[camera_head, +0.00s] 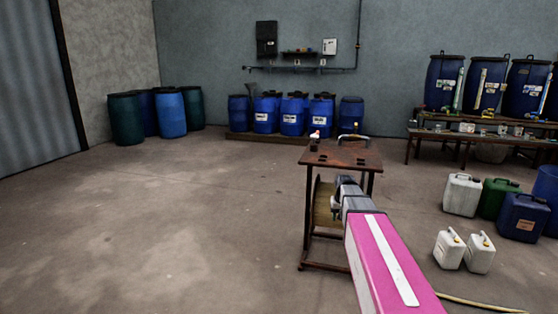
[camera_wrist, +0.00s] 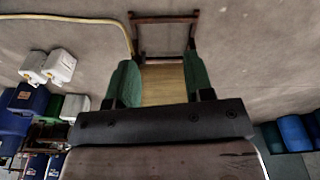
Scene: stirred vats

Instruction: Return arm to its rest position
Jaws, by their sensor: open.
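My arm, with its magenta link, reaches forward from the lower right of the head view to the near side of a small rusty-brown metal stand (camera_head: 342,155). My gripper (camera_wrist: 160,66) shows in the wrist view with its two green fingers wide apart and nothing held between them. In the head view its fingers are hard to make out against the stand. A yellowish drum-like thing (camera_head: 323,204) sits under the stand's top. It also shows beyond and between the fingers in the wrist view (camera_wrist: 162,86).
Small items (camera_head: 314,137) and a curved handle (camera_head: 353,138) are on the stand. Blue barrels (camera_head: 292,116) line the back wall; a rack (camera_head: 480,138) holds more. Floor at left (camera_head: 150,220) is clear.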

